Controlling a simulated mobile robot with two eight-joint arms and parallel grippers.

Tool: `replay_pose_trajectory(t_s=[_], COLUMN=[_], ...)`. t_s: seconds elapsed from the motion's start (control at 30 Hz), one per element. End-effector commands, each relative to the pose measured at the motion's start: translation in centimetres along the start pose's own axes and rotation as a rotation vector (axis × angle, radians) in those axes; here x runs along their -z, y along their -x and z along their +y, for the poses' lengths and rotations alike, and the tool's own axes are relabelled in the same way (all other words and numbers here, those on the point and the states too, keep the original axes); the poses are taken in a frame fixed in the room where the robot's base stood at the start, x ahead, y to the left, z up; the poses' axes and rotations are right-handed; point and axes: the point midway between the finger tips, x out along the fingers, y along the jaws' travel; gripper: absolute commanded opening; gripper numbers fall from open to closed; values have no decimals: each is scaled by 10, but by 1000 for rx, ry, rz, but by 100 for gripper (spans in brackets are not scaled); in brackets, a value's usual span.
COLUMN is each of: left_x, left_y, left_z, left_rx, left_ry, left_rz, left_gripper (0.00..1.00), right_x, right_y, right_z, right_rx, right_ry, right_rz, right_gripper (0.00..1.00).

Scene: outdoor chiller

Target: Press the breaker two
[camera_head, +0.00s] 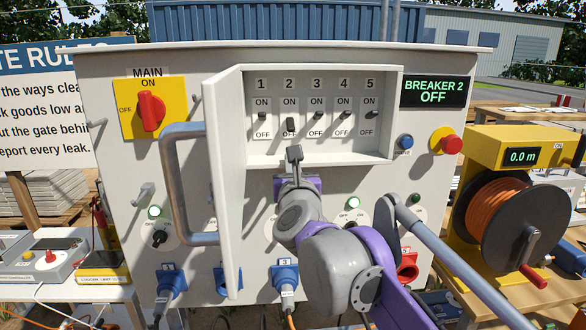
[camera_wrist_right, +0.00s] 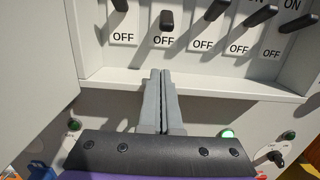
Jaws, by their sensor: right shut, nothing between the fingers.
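Breaker two (camera_head: 290,125) is the second small black lever in the recessed panel, under the number 2. Its lever sits lower than its neighbours, by the OFF label, and the display (camera_head: 433,92) reads "BREAKER 2 OFF". My right gripper (camera_head: 294,152) is shut and empty, its fingertips just below that lever at the recess's lower edge. In the right wrist view, the closed fingers (camera_wrist_right: 160,75) point up at the breaker two lever (camera_wrist_right: 166,20), with a visible gap between. My left gripper is not in view.
The panel door (camera_head: 226,180) stands open left of the recess, with a large grey handle (camera_head: 172,185). Levers one, three, four and five flank breaker two closely. A red button (camera_head: 452,145), blue button (camera_head: 405,141) and red MAIN switch (camera_head: 151,110) are on the cabinet.

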Motion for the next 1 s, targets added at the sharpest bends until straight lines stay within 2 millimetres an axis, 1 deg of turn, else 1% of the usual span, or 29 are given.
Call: replay_pose_trajectory(t_s=[0.03, 0.2, 0.3, 0.4, 0.5, 0.6, 1.0], left_x=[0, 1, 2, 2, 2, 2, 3], left_y=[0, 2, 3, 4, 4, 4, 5], left_z=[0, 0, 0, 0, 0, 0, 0], left_rx=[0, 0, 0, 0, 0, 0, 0], left_ry=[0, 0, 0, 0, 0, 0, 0], left_rz=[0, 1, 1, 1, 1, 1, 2], left_gripper=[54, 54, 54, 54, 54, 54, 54], right_x=[0, 0, -17, -28, -34, -37, -38], right_y=[-12, -43, -34, -31, -28, -27, -27], right_z=[-1, 0, 0, 0, 0, 0, -1], right_rx=[2, 1, -2, -2, -1, -1, -1], right_ry=[0, 1, -1, 0, 1, 1, 0], right_rz=[0, 1, 0, 0, 0, 0, 4], right_gripper=[0, 0, 0, 0, 0, 0, 0])
